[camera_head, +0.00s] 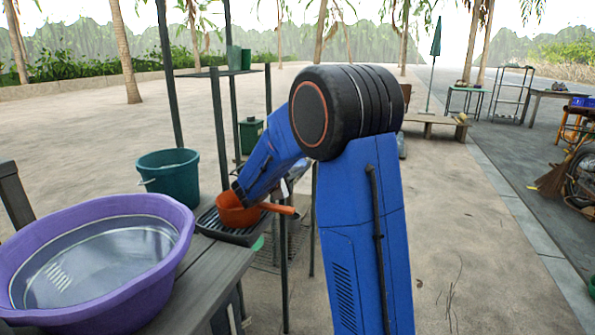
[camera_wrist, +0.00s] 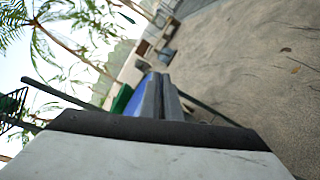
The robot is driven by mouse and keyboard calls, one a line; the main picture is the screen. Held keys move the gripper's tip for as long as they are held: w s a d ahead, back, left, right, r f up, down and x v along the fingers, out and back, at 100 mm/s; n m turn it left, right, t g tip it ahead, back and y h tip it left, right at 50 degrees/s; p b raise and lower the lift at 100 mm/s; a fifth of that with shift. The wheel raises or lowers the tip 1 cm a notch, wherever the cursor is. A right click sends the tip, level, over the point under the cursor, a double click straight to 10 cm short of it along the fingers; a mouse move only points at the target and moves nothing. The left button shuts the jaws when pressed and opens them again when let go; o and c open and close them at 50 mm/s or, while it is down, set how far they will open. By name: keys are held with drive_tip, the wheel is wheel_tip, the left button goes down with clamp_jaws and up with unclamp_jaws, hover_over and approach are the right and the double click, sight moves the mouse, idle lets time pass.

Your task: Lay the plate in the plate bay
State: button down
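I cannot make out a plate for certain in either view. My gripper (camera_wrist: 164,82) shows in the wrist view as two grey fingers very close together; I cannot tell if something thin is between them. A blue patch (camera_wrist: 139,98) shows just left of the fingers, and what it is stays unclear. In the head view my forearm hides most of the gripper. A dark slatted tray (camera_head: 228,233) sits at the end of the wooden counter, with an orange long-handled dipper (camera_head: 240,213) at it. I cannot tell which part is the plate bay.
A purple basin of water (camera_head: 165,272) stands on the counter (camera_head: 205,285) at left. A teal bucket (camera_head: 170,180) stands behind it. Thin dark posts (camera_head: 219,125) rise by the tray and carry a shelf with green cups (camera_head: 240,60). Open paving lies to the right.

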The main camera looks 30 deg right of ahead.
drive_tip(key=shift+f, duration=0.55)
idle(0.4)
drive_tip(key=c, duration=1.9)
unclamp_jaws()
